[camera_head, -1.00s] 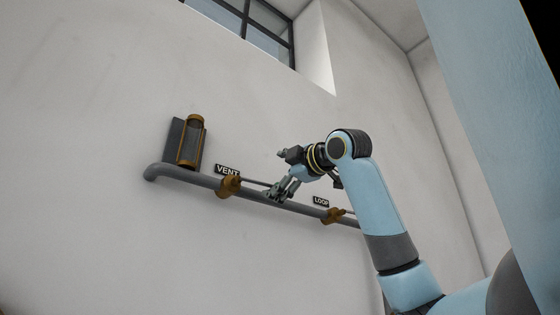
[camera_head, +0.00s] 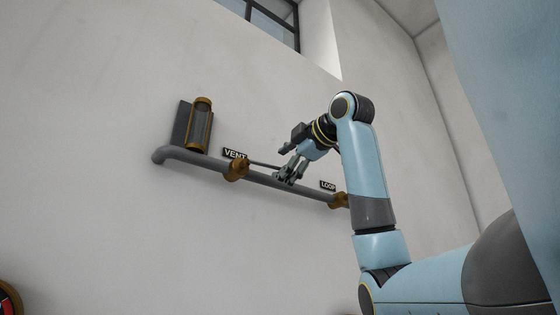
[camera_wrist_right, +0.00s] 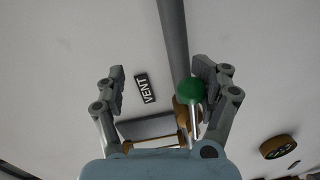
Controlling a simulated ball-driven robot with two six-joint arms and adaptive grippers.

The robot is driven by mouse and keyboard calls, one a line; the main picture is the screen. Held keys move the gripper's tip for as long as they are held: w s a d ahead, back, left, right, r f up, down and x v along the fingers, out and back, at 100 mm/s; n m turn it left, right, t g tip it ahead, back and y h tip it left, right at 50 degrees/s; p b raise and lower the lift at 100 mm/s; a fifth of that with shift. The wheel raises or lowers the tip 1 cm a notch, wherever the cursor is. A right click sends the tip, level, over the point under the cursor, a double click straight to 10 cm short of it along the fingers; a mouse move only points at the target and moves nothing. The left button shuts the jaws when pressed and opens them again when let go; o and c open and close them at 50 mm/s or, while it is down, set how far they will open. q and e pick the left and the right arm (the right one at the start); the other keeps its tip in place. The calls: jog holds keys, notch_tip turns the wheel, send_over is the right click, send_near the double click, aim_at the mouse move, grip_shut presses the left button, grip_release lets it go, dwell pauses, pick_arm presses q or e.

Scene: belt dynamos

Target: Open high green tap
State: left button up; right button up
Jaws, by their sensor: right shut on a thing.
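The tap labelled VENT has a brass body (camera_head: 236,169) on the grey wall pipe (camera_head: 268,180). Its thin lever (camera_head: 264,164) runs roughly along the pipe, rightwards to my right gripper (camera_head: 288,176). In the right wrist view, the lever's green ball knob (camera_wrist_right: 190,91) lies against the inner side of the right-hand finger of my gripper (camera_wrist_right: 160,84). In the head view the gripper hides the knob. My left gripper is not in view.
A second brass tap (camera_head: 340,200) labelled LOOP (camera_head: 328,186) sits further right on the pipe, partly behind my arm. A brass-framed gauge glass (camera_head: 200,125) stands above the pipe's left end. A red-and-black round thing (camera_head: 8,300) shows at lower left.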

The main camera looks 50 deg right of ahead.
jog(key=shift+v, duration=0.8)
jog(key=f+b+v, duration=0.2)
jog(key=b+v, duration=0.1)
jog(key=v, duration=0.7)
jog(key=shift+s, duration=0.55)
jog(key=shift+d+f, duration=0.15)
jog(key=shift+w+f, duration=0.1)
jog(key=shift+w, duration=0.05)
